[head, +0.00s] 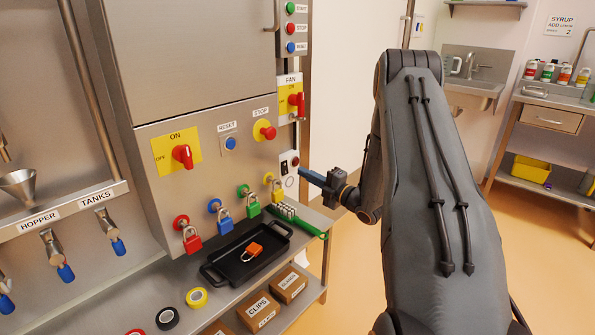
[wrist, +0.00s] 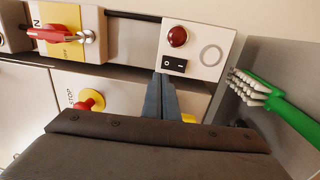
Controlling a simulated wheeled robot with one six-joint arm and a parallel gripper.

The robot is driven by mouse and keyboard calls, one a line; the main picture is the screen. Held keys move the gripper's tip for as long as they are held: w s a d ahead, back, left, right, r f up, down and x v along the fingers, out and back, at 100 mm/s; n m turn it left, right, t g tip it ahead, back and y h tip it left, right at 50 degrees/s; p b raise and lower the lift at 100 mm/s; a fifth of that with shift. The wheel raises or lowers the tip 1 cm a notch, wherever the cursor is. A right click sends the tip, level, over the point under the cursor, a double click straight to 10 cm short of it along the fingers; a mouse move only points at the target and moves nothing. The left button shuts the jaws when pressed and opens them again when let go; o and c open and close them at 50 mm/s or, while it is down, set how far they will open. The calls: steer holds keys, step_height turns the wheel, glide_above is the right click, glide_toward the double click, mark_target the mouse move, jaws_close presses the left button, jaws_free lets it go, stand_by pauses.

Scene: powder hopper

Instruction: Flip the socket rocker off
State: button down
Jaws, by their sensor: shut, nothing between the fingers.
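The socket plate (head: 290,182) is a white panel on the right side of the steel cabinet front; it also shows in the wrist view (wrist: 194,72). On it, in the wrist view, are a black rocker (wrist: 174,65) with white marks, a red lamp (wrist: 178,37) and a round grey socket ring (wrist: 211,56). The rocker's tilt is too small to tell. My gripper (head: 303,173) is shut and empty, its blue fingers pointing at the plate. In the wrist view the fingertips (wrist: 161,77) appear just below and left of the rocker. I cannot tell whether they touch it.
A red fan switch (head: 297,101) sits above the plate. The yellow-backed stop button (head: 265,130) is to its left. Colored padlocks, such as the yellow one (head: 277,193), hang below. A green brush (head: 297,219) lies on the shelf beneath. Open floor is to the right.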

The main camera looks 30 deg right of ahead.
steer(key=v, duration=0.7)
steer(key=shift+r, duration=0.7)
steer(key=shift+w+d, duration=0.1)
